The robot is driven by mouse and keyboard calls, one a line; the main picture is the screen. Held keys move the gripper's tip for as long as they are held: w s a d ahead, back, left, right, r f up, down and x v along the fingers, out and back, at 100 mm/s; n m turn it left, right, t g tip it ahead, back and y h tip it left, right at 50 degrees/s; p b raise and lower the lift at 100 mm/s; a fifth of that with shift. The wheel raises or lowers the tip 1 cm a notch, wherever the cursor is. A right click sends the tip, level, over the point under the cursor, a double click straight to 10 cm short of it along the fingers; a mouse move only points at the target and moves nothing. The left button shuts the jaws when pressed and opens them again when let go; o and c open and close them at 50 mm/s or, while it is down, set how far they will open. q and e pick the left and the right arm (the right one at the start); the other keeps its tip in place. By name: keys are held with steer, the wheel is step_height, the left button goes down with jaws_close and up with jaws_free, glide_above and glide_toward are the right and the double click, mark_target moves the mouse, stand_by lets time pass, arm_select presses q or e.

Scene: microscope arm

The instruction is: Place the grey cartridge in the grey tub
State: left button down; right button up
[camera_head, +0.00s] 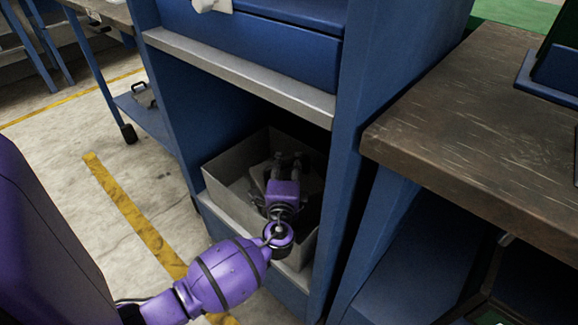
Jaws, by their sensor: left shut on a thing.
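The grey tub (228,205) stands inside the open lower bay of a blue cabinet. My left arm reaches in from the lower left. My left gripper (287,163) is inside the tub's opening, with its fingers in shadow. It is shut on the grey cartridge (257,181), of which only a small grey part shows at the left of the gripper. The rest of the cartridge is hidden by the gripper and shadow. I cannot tell whether the cartridge touches the tub's floor. My right gripper is not in view.
A metal-edged shelf (240,76) of the blue cabinet (385,75) overhangs the tub. The cabinet's side post stands close at the right. A worn brown worktop (475,125) is farther right.

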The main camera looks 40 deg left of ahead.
arm_select(q)
steer(key=shift+r, duration=0.15)
steer(key=c, duration=2)
jaws_free()
steer(key=shift+f, duration=0.25)
steer(key=shift+c, duration=0.2)
steer(key=o, duration=0.4)
steer(key=shift+r, duration=0.1)
steer(key=shift+r, duration=0.15)
steer(key=p+v, duration=0.1)
steer(key=v, duration=1.1)
steer(key=shift+p, duration=0.35)
